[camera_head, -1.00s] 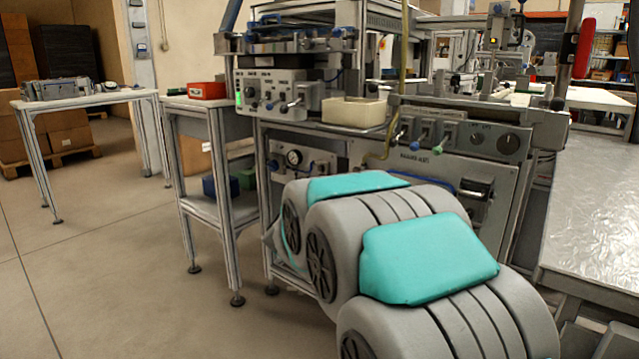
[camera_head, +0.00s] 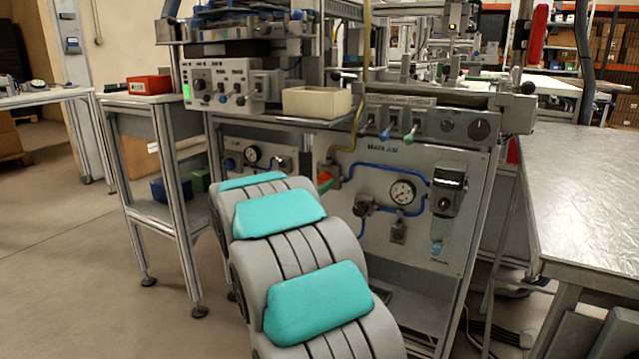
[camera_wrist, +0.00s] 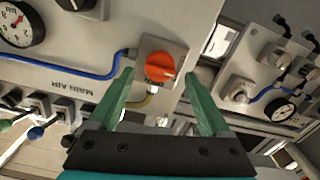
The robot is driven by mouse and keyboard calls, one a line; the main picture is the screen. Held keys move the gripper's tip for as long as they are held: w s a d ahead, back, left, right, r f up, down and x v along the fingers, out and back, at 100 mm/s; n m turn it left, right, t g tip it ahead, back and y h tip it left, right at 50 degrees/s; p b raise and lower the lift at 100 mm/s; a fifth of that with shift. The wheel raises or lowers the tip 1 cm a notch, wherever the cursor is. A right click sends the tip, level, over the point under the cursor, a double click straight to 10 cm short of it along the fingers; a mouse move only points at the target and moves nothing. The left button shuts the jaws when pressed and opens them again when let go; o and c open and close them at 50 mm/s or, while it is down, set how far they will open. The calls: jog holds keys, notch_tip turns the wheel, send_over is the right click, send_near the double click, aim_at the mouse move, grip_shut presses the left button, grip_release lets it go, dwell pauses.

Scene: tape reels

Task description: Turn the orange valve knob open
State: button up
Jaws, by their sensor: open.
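The orange valve knob (camera_wrist: 160,67) is round with a ridge across it. It sits on a grey mounting plate (camera_wrist: 178,48) in the wrist view, with a blue hose running to the plate's left side. In the head view a small part of the orange knob (camera_head: 324,178) shows just beyond my arm. My gripper (camera_wrist: 160,85) has green fingers spread apart, one to the left and one to the right of the knob in the wrist view. Nothing is between them except the view of the knob; I cannot tell how far it is in depth. In the head view my arm hides most of the gripper.
The machine panel (camera_head: 385,240) carries a pressure gauge (camera_head: 403,192), blue hoses and a filter unit (camera_head: 447,190). A cream bin (camera_head: 317,101) stands on the ledge above. A metal-topped table (camera_head: 585,190) is at the right. Open floor lies at the left.

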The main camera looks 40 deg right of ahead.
jog(key=shift+x, duration=0.95)
grip_shut()
